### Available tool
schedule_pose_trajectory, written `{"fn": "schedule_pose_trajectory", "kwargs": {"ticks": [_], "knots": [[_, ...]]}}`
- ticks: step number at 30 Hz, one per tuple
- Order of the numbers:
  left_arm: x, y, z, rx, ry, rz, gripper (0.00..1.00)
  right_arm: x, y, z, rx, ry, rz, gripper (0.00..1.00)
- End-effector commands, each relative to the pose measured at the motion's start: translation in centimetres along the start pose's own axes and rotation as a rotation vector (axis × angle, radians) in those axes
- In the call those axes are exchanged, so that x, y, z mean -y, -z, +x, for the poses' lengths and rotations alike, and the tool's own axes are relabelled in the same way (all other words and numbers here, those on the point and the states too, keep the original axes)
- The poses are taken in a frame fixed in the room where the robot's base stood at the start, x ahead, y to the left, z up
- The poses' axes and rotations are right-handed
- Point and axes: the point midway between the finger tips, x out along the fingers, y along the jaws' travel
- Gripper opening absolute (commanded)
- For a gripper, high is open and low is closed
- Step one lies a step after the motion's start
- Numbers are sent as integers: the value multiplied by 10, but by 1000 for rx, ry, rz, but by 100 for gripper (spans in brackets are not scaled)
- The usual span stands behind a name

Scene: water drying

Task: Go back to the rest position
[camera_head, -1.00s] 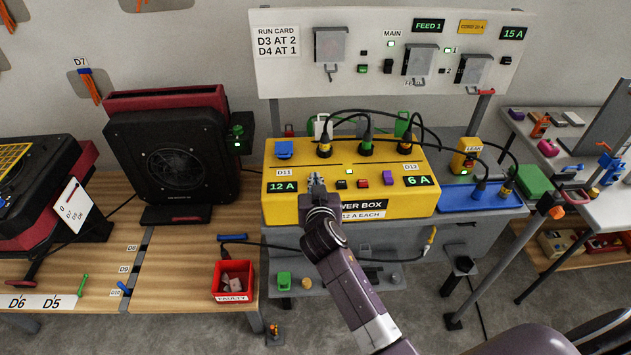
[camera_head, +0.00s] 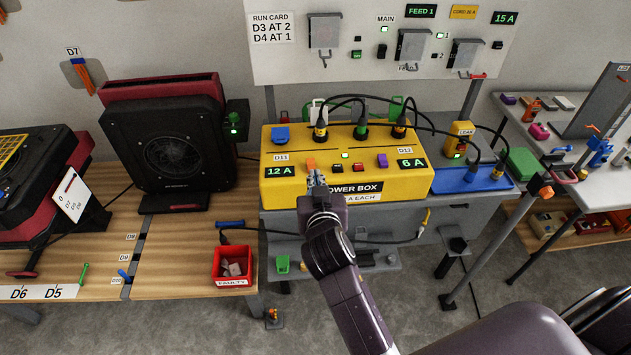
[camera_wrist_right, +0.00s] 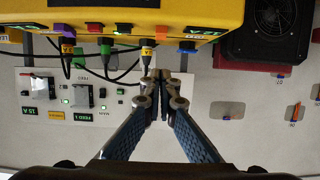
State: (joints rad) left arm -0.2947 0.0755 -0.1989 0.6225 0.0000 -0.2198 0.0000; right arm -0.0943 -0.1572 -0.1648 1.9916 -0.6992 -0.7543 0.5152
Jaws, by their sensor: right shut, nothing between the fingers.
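My right gripper (camera_head: 317,180) is in front of the yellow power box (camera_head: 420,190), near its 12 A display. In the right wrist view its fingers (camera_wrist_right: 168,75) meet at the tips, shut, with nothing between them. An orange switch (camera_head: 310,163) shows just beyond the fingertips, and I cannot tell from the head view whether they touch it. The power box carries several plugged connectors, a blue part on its top left and displays reading 12 A and 6 A. My left gripper is not in view.
A black and red blower (camera_head: 175,150) stands on the wooden bench at left. A red FAULTY bin (camera_head: 232,265) sits at the bench edge. A blue tray (camera_head: 465,180) lies right of the box. A cable runs below the box front. A white panel (camera_head: 275,65) stands behind.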

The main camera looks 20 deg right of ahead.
Motion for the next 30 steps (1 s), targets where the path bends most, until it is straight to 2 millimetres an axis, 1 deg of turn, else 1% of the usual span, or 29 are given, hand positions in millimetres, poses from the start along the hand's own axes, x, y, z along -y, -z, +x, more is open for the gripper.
{"fn": "schedule_pose_trajectory", "kwargs": {"ticks": [4,17,19,20,23,26,27,29,30], "knots": [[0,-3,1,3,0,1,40,0,-1,-4,0,0,1,0],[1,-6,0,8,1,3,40,0,-1,-3,1,1,-1,0],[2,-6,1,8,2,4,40,2,-8,-2,12,6,-9,0],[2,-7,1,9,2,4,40,4,-15,0,22,12,-17,0],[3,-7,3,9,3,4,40,14,-56,8,82,45,-60,0],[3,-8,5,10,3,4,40,26,-124,15,177,97,-123,0],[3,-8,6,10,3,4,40,29,-155,16,221,120,-151,0],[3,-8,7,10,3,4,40,33,-201,14,286,153,-187,0],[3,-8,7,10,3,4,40,33,-232,12,328,174,-208,0]]}}
